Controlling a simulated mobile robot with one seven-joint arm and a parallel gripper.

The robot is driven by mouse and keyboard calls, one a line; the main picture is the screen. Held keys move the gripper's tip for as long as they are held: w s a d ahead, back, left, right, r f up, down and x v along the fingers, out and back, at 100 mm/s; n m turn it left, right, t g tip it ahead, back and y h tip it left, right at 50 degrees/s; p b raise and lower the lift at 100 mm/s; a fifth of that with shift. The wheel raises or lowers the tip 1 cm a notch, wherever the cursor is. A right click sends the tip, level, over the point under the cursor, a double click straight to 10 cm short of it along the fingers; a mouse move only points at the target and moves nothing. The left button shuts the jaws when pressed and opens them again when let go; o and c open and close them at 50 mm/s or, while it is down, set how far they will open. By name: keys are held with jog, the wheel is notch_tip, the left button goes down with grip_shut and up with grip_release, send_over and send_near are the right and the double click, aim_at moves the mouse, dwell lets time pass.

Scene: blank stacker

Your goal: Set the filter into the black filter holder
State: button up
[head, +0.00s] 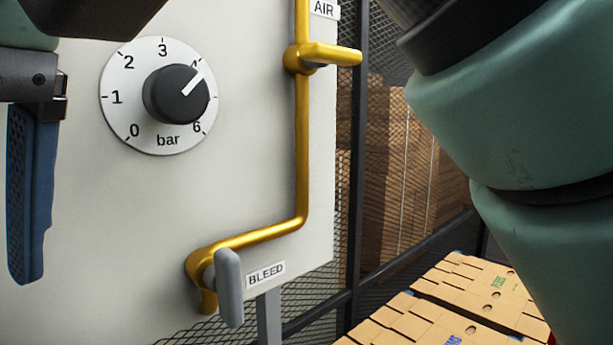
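Neither the filter nor the black filter holder shows in the head view. Part of my gripper (30,195) is at the far left edge, in front of the pale panel. I see one long blue finger pointing down from a grey and black mount. The other finger is out of frame or hidden, so I cannot tell whether the gripper is open or holds anything.
The pale panel (75,250) carries a black pressure knob (175,95) pointing near 4. A yellow pipe (302,150) has a yellow AIR handle (335,54) and a grey BLEED lever (229,288). Mesh fencing and cardboard boxes (485,290) stand at right.

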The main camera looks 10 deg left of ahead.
jog(key=v, duration=0.5)
jog(key=shift+a, duration=0.1)
